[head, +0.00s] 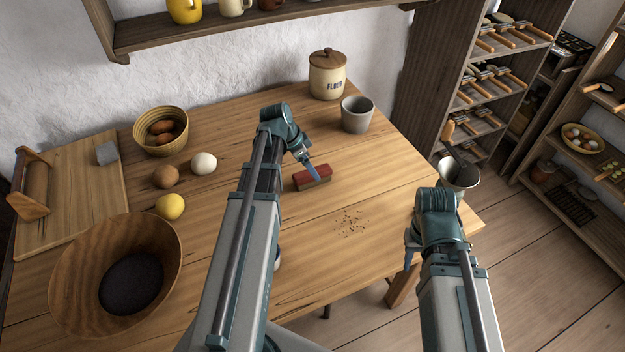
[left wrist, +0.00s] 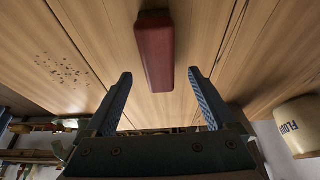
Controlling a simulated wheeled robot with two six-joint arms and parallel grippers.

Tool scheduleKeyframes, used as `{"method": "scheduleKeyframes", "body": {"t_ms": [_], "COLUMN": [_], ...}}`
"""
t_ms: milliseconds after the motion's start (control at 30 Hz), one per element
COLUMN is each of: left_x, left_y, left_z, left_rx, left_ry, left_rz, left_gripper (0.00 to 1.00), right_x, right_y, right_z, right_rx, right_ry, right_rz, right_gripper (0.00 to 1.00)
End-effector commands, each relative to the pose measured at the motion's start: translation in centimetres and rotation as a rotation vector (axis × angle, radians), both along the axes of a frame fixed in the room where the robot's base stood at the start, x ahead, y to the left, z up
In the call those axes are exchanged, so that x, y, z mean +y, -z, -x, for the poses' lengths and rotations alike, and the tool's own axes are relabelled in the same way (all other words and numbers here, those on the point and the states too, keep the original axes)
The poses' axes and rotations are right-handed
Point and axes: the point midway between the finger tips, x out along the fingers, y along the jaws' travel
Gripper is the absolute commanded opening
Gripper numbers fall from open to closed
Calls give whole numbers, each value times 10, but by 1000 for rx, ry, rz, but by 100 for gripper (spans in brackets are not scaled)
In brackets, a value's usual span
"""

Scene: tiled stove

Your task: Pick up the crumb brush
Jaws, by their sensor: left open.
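The crumb brush (head: 318,181) has a red back over a paler bristle part and lies on the wooden table. In the left wrist view the red back of the brush (left wrist: 154,50) is at the top centre, its near end between the lines of the two fingers. My left gripper (head: 312,172) is just above the brush in the head view. In the left wrist view its fingers (left wrist: 160,88) are spread, with nothing gripped. My right gripper (head: 410,252) hangs by the table's right edge, its fingers partly hidden by its wrist.
Crumbs (head: 351,222) lie right of the brush. A grey cup (head: 356,115) and flour jar (head: 327,76) stand behind it. A lemon (head: 170,207), eggs and a wooden bowl (head: 80,265) are at left. A metal vessel (head: 459,176) is near my right arm.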

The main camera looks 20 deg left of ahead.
Motion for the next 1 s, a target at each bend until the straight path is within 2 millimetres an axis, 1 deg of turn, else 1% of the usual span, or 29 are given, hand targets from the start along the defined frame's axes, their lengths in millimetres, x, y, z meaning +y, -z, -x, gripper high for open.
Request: {"method": "scheduleKeyframes", "body": {"t_ms": [33,200,300,733,1000], "left_x": [-1,-4,-7,-8,-8], "left_y": [11,33,41,41,44], "left_z": [0,-3,-7,-8,-8], "left_rx": [0,0,0,0,0], "left_ry": [0,1,1,0,0], "left_rz": [0,0,0,0,0], "left_gripper": [90,90,90,90,90], "right_x": [0,0,0,0,0], "right_y": [11,33,41,41,44], "right_z": [0,0,0,0,0], "right_rx": [0,0,0,0,0], "right_ry": [0,0,-1,-1,-1], "right_rz": [0,0,0,0,0], "right_gripper": [39,39,39,39,39]}}
